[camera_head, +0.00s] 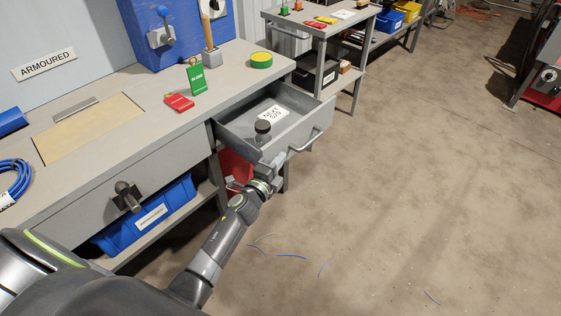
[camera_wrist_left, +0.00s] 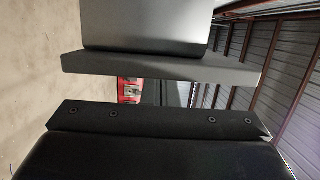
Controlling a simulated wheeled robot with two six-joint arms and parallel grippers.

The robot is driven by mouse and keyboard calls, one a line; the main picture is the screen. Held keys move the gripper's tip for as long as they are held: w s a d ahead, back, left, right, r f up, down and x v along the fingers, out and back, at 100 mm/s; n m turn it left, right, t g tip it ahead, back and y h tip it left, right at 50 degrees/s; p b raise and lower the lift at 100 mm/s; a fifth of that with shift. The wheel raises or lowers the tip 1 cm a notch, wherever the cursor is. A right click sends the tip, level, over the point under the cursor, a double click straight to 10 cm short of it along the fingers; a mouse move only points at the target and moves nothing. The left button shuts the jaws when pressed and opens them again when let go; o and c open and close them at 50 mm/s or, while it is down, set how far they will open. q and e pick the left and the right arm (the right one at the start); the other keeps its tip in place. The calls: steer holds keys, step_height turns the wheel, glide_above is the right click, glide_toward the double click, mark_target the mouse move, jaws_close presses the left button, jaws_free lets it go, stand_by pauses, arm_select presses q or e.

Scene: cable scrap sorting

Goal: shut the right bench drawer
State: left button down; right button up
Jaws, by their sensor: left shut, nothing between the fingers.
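The right bench drawer (camera_head: 236,131) stands pulled out from under the bench top. Its bar handle (camera_head: 306,141) is on the front panel, toward the right end. Inside lie a white printed card (camera_head: 271,115) and a small dark-topped round object (camera_head: 263,128). My left gripper (camera_head: 277,163) is shut and empty, at the left end of the drawer front, left of the handle. I cannot tell whether it touches the panel. In the left wrist view, dark and grey flat surfaces fill the near field, and the drawer cannot be made out for certain. My right gripper is not in view.
The bench top (camera_head: 226,78) holds a green tag (camera_head: 196,80), a red tag (camera_head: 179,102) and a green-yellow roll (camera_head: 261,60). A closed left drawer and a blue bin (camera_head: 150,217) are at left. The floor right of the drawer is clear except thin wire scraps.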

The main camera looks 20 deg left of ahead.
mark_target(246, 147)
arm_select(q)
steer(key=a, duration=0.1)
steer(key=w+a, duration=0.1)
steer(key=a, duration=0.1)
steer(key=w+a+b, duration=0.1)
steer(key=a, duration=0.1)
steer(key=shift+a+f, duration=0.1)
steer(key=shift+a, duration=0.1)
steer(key=a, duration=0.1)
steer(key=w+a+b, duration=0.1)
steer(key=a, duration=0.1)
steer(key=w+a, duration=0.1)
steer(key=a, duration=0.1)
steer(key=shift+a, duration=0.5)
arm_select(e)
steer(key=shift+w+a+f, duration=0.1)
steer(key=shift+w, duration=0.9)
arm_select(q)
steer(key=shift+d, duration=0.1)
